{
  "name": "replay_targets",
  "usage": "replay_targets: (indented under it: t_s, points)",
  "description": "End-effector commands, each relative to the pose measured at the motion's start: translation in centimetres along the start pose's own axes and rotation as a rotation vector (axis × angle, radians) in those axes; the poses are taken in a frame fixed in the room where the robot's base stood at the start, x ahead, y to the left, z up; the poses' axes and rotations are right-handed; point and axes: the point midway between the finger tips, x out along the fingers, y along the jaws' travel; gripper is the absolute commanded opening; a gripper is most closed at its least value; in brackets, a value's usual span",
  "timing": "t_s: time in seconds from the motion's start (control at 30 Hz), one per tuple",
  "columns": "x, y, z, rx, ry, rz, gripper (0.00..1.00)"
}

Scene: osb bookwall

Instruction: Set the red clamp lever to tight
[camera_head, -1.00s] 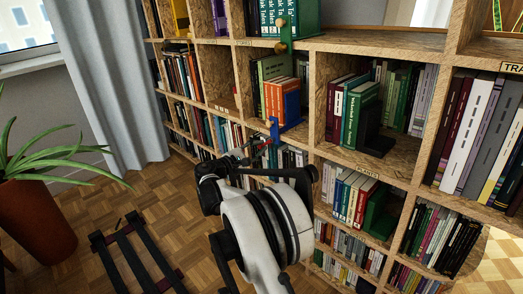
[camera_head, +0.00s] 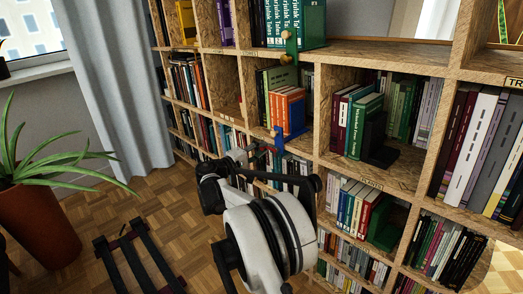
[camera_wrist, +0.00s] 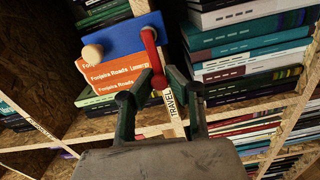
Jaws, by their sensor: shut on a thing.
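The red clamp lever (camera_wrist: 151,48) shows in the wrist view, pivoted on a blue plate (camera_wrist: 125,38) with a pale wooden knob (camera_wrist: 92,52) at its left. The lever hangs down, slightly tilted, its lower end between my fingertips. My gripper (camera_wrist: 160,77) is shut on that lower end.
Orange books (camera_head: 287,110) stand behind the blue plate on the shelf (camera_head: 300,143). A green plate with brass knobs (camera_head: 291,46) is on the shelf above. More filled compartments lie to the right. A potted plant (camera_head: 40,225) and a dark slatted frame (camera_head: 135,262) are at left.

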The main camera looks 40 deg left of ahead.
Motion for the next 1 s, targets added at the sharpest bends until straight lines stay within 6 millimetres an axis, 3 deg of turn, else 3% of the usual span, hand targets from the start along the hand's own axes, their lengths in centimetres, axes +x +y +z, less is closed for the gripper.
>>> replay_targets:
  t_s: [0.53, 0.57, 0.7, 1.0]
  points:
    - [-0.04, 0.05, -0.03, 0.025, 0.0, -0.001, 0.0]
    - [-0.04, 0.06, -0.03, 0.025, 0.0, -0.001, 0.16]
    - [-0.03, 0.08, -0.02, 0.025, 0.0, 0.0, 0.34]
    - [-0.26, 0.11, -0.04, 0.024, 0.0, 0.0, 0.34]
